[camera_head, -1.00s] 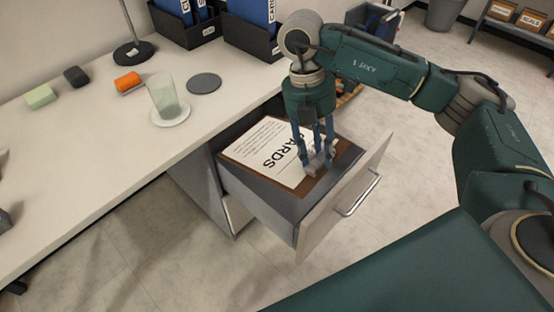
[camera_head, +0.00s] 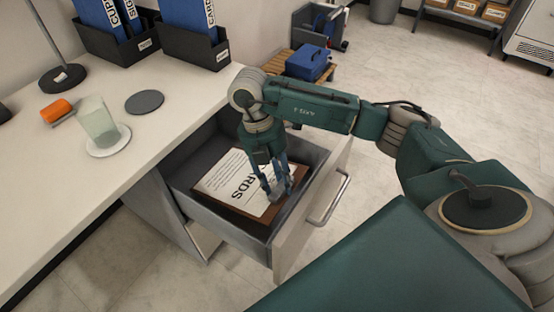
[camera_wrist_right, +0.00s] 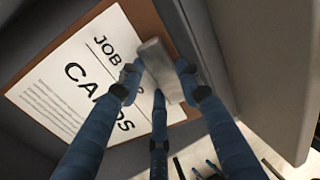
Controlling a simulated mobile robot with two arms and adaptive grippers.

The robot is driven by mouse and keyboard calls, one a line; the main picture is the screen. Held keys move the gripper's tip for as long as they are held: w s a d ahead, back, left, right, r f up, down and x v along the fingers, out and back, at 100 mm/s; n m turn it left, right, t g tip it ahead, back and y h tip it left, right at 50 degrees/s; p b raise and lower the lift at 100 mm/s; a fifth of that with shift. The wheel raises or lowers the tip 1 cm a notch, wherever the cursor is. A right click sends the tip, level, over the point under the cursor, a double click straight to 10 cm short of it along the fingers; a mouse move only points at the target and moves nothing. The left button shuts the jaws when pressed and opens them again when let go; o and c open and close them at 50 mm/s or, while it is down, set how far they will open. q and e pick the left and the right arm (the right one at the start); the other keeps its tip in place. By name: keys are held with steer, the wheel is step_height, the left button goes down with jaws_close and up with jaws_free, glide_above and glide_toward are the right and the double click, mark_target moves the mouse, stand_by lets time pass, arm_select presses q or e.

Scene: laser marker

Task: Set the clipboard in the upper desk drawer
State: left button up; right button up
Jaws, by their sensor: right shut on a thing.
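The brown clipboard (camera_head: 224,200), with a white sheet reading "JOB CARDS", is inside the open upper desk drawer (camera_head: 292,238), within its walls. My right gripper (camera_head: 277,190) reaches down into the drawer and is shut on the clipboard's metal clip. In the right wrist view the clipboard (camera_wrist_right: 62,92) lies nearly flat, and my right gripper's fingers (camera_wrist_right: 155,85) close around the grey clip. Whether the clipboard touches the drawer floor is hard to tell. My left gripper is out of view.
On the desk (camera_head: 60,200) stand a glass on a coaster (camera_head: 97,122), a grey disc (camera_head: 145,102), an orange block (camera_head: 56,111), a lamp base (camera_head: 63,78) and binder boxes (camera_head: 195,45). A blue case (camera_head: 307,63) sits behind the drawer.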

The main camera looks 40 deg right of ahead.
steer(key=x, duration=0.2)
steer(key=shift+w+a+f, duration=0.1)
steer(key=shift+w+f, duration=0.15)
steer(key=shift+f, duration=0.1)
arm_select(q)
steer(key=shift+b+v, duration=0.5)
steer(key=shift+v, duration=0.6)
arm_select(e)
steer(key=x, duration=0.3)
steer(key=shift+w+a+f, duration=0.1)
steer(key=shift+w+f, duration=0.1)
steer(key=shift+w, duration=0.2)
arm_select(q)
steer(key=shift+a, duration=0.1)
arm_select(e)
steer(key=shift+f, duration=0.2)
steer(key=o, duration=1.3)
steer(key=shift+o, duration=0.2)
steer(key=shift+r, duration=0.15)
